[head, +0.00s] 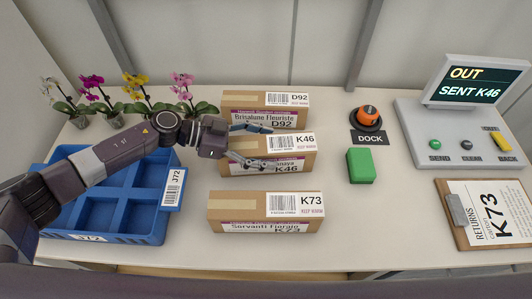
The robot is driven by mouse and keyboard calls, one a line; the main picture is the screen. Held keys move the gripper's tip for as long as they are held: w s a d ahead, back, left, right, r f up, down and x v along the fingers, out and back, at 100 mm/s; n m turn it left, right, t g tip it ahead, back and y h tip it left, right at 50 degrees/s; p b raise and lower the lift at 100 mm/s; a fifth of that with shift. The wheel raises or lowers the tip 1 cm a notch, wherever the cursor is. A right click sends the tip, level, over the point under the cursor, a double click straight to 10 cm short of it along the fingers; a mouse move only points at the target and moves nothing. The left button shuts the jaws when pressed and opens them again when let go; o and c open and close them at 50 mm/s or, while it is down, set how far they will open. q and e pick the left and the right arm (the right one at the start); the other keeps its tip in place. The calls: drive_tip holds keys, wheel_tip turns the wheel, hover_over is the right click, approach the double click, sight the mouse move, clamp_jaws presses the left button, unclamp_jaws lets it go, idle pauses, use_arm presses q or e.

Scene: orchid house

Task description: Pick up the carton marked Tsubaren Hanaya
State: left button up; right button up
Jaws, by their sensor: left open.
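Three cartons stand in a column on the white table. The middle carton (300,160) is marked K46; its printed name is partly hidden by my gripper and only an ending like "naya" shows, fitting Tsubaren Hanaya. My left gripper (264,146) is open, fingers pointing right, one finger near the gap behind this carton and the other in front of its upper left part. I cannot tell whether they touch it. My right gripper is not in view.
Carton D92, Brisalune Fleuriste (236,99), stands behind; carton K73, Sorvanti Florgio (240,206), in front. A blue J72 crate (150,237) and potted orchids (141,92) are left. Right are a green block (361,166), an orange-topped dock (369,118), a console (412,125) and a clipboard (457,210).

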use_arm(q)
drive_tip(key=c, duration=1.6)
drive_tip(key=shift+c, duration=0.2)
drive_tip(key=shift+w+r, duration=0.1)
drive_tip(key=shift+r, duration=0.1)
